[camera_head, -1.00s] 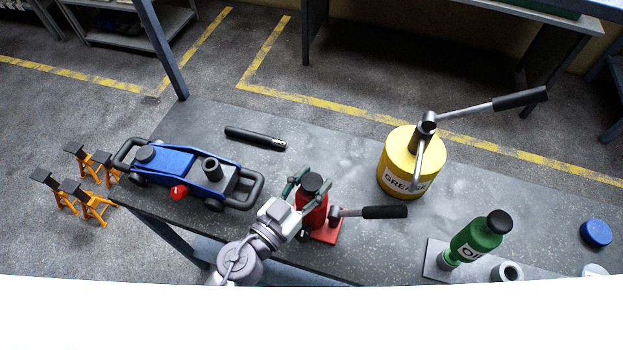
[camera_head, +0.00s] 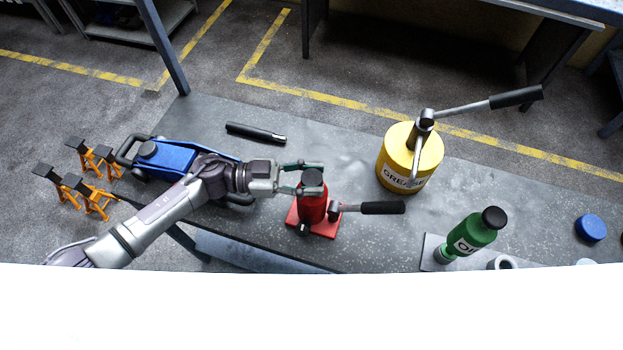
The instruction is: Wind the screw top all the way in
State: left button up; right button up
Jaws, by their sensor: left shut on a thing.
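A red bottle jack (camera_head: 313,208) stands upright on its red base plate near the front edge of the table. Its dark round screw top (camera_head: 312,177) faces up. A black-gripped handle (camera_head: 382,208) sticks out from it to the right. My left gripper (camera_head: 308,178) reaches in from the left and is shut on the screw top, its fingers on either side of it. The top's lower part is partly hidden by the fingers. My right gripper is not in view.
A blue trolley jack (camera_head: 175,158) sits left, partly behind my left arm. A black bar (camera_head: 256,134) lies behind. A yellow grease can (camera_head: 392,165) with a pump lever stands to the right, and a green oil bottle (camera_head: 473,236) further right. Orange stands (camera_head: 94,203) are on the floor.

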pick_arm(q)
jog(key=m+g+y+b, duration=0.1)
jog(key=m+g+b, duration=0.2)
jog(key=g+b, duration=0.1)
jog(key=m+g+y+b, duration=0.2)
jog(key=m+g+b, duration=0.1)
jog(key=g+b, duration=0.1)
jog(key=m+g+y+b, duration=0.2)
jog(key=m+g+b, duration=0.1)
jog(key=g+b, duration=0.1)
jog(key=shift+w+d+f+g+b, duration=0.15)
jog(key=shift+g+b, duration=0.15)
jog(key=shift+b, duration=0.5)
jog(key=shift+r+y, duration=0.2)
jog(key=shift+y, duration=0.3)
jog(key=shift+r+m+g, duration=0.2)
jog(key=shift+m+g, duration=0.1)
jog(key=o, duration=1.2)
jog(key=shift+s, duration=0.2)
jog(key=shift+f, duration=0.1)
